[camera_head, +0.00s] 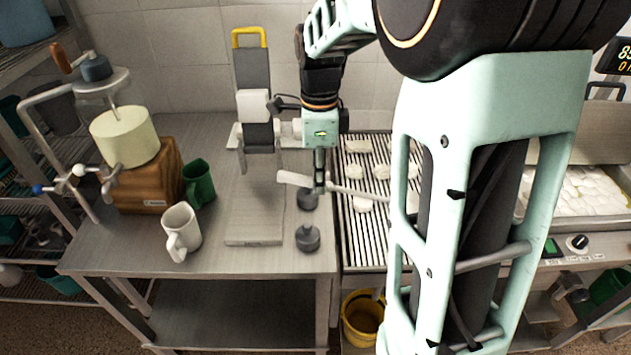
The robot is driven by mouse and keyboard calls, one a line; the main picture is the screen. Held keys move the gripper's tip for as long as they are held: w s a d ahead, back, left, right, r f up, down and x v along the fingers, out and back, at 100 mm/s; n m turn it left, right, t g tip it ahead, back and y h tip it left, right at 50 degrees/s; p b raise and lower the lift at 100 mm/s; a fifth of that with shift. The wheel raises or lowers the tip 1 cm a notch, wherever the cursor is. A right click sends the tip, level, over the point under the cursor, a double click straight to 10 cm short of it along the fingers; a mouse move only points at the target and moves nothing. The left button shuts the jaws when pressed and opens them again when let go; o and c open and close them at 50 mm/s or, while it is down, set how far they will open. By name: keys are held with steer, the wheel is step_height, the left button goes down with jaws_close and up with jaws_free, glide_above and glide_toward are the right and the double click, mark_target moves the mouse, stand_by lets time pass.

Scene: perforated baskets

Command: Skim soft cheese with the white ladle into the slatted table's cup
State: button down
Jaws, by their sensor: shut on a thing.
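My gripper (320,183) points down over the right edge of the steel table, near the slatted table. It is shut on the handle of the white ladle (294,178). The ladle lies nearly level, reaching right over the slats. Its bowl end is not clear, partly hidden by my arm. The slatted table (352,240) carries several white cheese pieces (358,146). No cup shows on its visible part; my arm hides its right side. White soft curd (573,192) fills a steel vat (610,219) at the right.
A white mug (181,232) and a green mug (198,183) stand on the steel table (233,262), beside a wooden-based apparatus (146,178). A scale-like stand (254,138) and dark weights (307,238) are near my gripper. A yellow bucket (362,318) sits below the slatted table.

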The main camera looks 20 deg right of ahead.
steer(key=shift+s+d+r+y, duration=0.1)
steer(key=shift+d+r+y, duration=0.25)
steer(key=shift+r, duration=0.25)
steer(key=shift+d+r+y, duration=0.25)
steer(key=shift+r+y, duration=0.1)
steer(key=shift+r, duration=0.2)
steer(key=s+d+r+t+y+p, duration=0.1)
steer(key=d+r+y+p, duration=0.3)
steer(key=d+r, duration=0.2)
steer(key=shift+s+d+r+y, duration=0.2)
steer(key=shift+s+d+y, duration=0.15)
steer(key=shift+d, duration=0.2)
stand_by(0.9)
